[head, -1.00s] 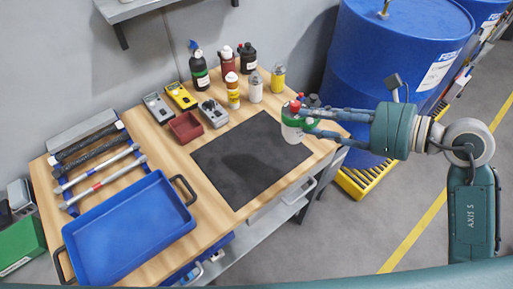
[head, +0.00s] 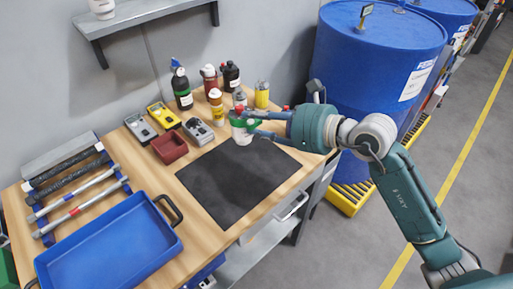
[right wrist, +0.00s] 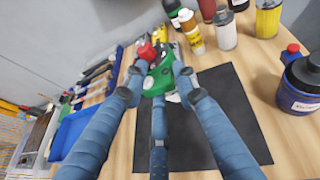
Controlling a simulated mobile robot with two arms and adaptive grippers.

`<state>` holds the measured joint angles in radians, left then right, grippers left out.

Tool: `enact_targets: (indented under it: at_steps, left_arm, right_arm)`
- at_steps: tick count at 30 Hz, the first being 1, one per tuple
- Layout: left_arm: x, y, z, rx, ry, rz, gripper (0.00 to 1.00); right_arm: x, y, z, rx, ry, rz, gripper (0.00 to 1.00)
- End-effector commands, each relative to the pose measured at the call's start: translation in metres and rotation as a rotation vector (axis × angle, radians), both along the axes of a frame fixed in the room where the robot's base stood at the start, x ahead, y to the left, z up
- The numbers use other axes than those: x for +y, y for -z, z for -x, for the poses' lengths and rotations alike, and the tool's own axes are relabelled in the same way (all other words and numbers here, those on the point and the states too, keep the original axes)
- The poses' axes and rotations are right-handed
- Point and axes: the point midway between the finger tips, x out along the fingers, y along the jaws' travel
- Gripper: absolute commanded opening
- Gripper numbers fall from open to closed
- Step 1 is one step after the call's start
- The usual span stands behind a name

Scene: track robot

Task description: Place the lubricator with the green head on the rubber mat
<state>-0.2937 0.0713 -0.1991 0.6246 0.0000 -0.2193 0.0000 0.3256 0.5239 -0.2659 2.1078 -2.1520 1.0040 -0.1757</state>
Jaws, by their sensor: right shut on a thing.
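The lubricator with the green head (head: 241,128) has a pale body and a red part on top. My right gripper (head: 252,124) is shut on it, with the fingers reaching in from the right. In the right wrist view, the green head (right wrist: 158,80) sits between the fingers, which hide much of the body. The black rubber mat (head: 235,187) lies flat on the wooden table. The lubricator appears at the mat's far edge in the head view; I cannot tell whether it touches anything below. My left gripper is not in view.
Several bottles and cans, including a yellow can (head: 262,95) and a yellow-and-white bottle (head: 216,105), stand behind the mat. A red bin (head: 169,148) is left of it. A blue tray (head: 110,250) lies front left. The mat's visible surface is clear.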

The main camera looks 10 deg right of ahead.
Motion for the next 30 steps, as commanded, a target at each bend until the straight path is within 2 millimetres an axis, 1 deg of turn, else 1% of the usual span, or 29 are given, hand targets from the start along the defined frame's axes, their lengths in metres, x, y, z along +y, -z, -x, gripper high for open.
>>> enact_targets:
  at_steps: [1, 3, 6, 11, 17, 21, 26, 27, 29, 30]
  left_arm:
    - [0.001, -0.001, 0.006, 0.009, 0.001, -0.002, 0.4]
    - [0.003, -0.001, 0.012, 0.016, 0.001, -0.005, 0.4]
    - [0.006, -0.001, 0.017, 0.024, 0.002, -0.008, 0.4]
    - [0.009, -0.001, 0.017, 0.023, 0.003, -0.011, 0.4]
    - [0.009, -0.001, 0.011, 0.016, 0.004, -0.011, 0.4]
    - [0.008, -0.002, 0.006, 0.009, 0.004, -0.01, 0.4]
    - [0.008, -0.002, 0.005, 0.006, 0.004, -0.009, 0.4]
    - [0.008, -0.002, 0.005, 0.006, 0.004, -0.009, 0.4]
    - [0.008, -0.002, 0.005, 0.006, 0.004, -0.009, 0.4]
    - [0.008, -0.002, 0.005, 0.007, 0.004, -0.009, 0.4]
  right_arm:
    - [0.0, 0.014, 0.001, 0.006, 0.001, -0.002, 0.0]
    - [0.0, 0.029, 0.001, 0.005, 0.001, -0.002, 0.0]
    - [0.0, 0.044, 0.001, 0.001, 0.001, -0.003, 0.0]
    - [0.0, 0.056, 0.0, -0.002, 0.0, -0.001, 0.0]
    - [0.0, 0.086, 0.0, 0.002, 0.001, -0.004, 0.0]
    - [0.0, 0.095, 0.0, -0.002, 0.001, -0.002, 0.0]
    - [0.0, 0.096, 0.0, -0.003, -0.001, 0.0, 0.0]
    - [0.0, 0.097, 0.0, 0.0, 0.0, 0.001, 0.3]
    - [0.0, 0.097, 0.0, 0.0, 0.0, 0.001, 0.42]
    - [0.0, 0.097, 0.0, 0.0, 0.0, 0.001, 0.49]
